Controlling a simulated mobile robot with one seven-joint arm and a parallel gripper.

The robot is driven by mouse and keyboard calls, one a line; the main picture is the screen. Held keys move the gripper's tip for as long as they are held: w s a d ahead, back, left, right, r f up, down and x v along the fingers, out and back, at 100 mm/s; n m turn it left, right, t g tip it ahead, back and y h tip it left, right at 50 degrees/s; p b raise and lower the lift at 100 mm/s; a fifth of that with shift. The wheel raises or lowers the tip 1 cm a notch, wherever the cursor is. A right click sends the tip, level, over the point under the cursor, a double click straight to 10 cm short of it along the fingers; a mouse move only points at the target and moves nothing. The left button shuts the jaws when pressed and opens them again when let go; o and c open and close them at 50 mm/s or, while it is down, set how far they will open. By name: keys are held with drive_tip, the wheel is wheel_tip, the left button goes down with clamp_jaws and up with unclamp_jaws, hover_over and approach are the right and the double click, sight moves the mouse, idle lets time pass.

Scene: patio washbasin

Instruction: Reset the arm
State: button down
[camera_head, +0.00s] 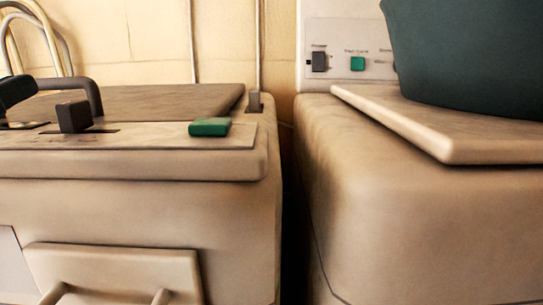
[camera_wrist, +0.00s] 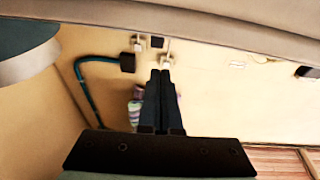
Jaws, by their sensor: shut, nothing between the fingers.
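My gripper (camera_wrist: 161,74) shows in the wrist view, its two dark fingers side by side and closed with nothing between them. The fingers point up the picture toward a cream wall with small white fittings (camera_wrist: 168,48). A small multicoloured item (camera_wrist: 135,108) shows partly behind the fingers; most of it is hidden. I cannot make out my gripper in the head view.
The head view shows a beige machine (camera_head: 150,215) with a green button (camera_head: 209,127) at left. A second beige unit (camera_head: 410,210) at right has a board (camera_head: 450,140) bearing a dark teal tub (camera_head: 465,55). A narrow gap separates them. A teal hose (camera_wrist: 84,90) shows in the wrist view.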

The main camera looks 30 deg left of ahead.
drive_tip(key=w+d+r, duration=0.1)
drive_tip(key=w, duration=0.1)
drive_tip(key=w+d+t+h, duration=0.1)
drive_tip(key=w+d, duration=0.1)
drive_tip(key=w+d+r+t+p, duration=0.1)
drive_tip(key=w+d, duration=0.1)
drive_tip(key=w, duration=0.1)
drive_tip(key=shift+r+m+h, duration=0.3)
drive_tip(key=shift+r+m, duration=0.05)
drive_tip(key=shift+m, duration=0.05)
drive_tip(key=w+d, duration=0.1)
drive_tip(key=d, duration=0.1)
drive_tip(key=w+d+r+t, duration=0.1)
drive_tip(key=w+d, duration=0.1)
drive_tip(key=w+d+r+t+h+p, duration=0.1)
drive_tip(key=d, duration=0.1)
drive_tip(key=shift+w+d+m, duration=0.1)
drive_tip(key=shift+w+m, duration=0.15)
drive_tip(key=shift+m, duration=0.15)
drive_tip(key=w+d+r+m+t+h+p, duration=0.1)
drive_tip(key=d+r+m+t+h+p, duration=0.15)
drive_tip(key=d, duration=0.75)
drive_tip(key=w+d+r+m+t+h+p, duration=0.1)
drive_tip(key=d+r+m+t+h, duration=0.2)
drive_tip(key=d, duration=0.7)
wheel_tip(320, 180, up, 37)
drive_tip(key=n+g+p, duration=0.1)
drive_tip(key=p, duration=3.5)
drive_tip(key=shift+a+n+h+p, duration=0.35)
drive_tip(key=shift+a, duration=0.1)
